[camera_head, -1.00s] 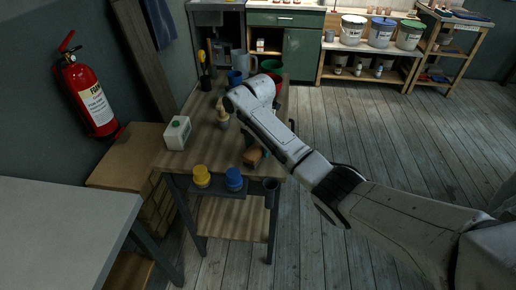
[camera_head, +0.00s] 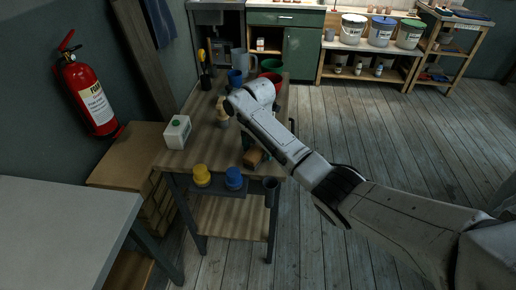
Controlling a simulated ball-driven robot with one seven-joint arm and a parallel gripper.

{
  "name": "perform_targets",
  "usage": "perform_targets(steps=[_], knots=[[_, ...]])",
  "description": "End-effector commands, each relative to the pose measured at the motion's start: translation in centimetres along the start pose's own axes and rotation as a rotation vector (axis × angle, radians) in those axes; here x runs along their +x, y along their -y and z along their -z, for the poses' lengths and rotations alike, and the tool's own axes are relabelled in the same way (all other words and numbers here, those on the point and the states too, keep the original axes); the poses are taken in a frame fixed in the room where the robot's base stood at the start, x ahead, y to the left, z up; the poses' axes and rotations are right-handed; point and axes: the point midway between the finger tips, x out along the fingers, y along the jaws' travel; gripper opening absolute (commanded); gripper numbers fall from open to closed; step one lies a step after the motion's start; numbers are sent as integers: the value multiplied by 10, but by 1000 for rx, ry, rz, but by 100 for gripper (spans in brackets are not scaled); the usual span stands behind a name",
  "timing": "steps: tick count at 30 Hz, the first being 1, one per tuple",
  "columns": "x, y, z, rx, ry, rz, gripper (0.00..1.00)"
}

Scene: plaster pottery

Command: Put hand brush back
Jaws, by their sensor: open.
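A brown wooden block-like piece (camera_head: 254,158), possibly the hand brush, lies near the front right of the wooden work cart (camera_head: 203,143). My forearm partly covers it, so its shape is unclear. A small beige object (camera_head: 222,111) stands on the cart top just below and left of my wrist; I cannot tell what it is. My arm reaches over the cart from the right. My gripper is hidden behind my wrist and forearm, and its fingers do not show.
Red (camera_head: 272,78) and green bowls (camera_head: 271,66) stand behind my wrist. Floor to the right is clear.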

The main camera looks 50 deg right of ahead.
Motion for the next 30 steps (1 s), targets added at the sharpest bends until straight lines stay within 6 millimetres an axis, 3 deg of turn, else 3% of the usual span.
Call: perform_targets(steps=[8, 18, 30], knots=[[-31, -1, -1, -1, 3, -5, 81], [-108, 0, -1, 0, 2, -1, 81], [-123, 0, 0, -1, 0, 0, 81]])
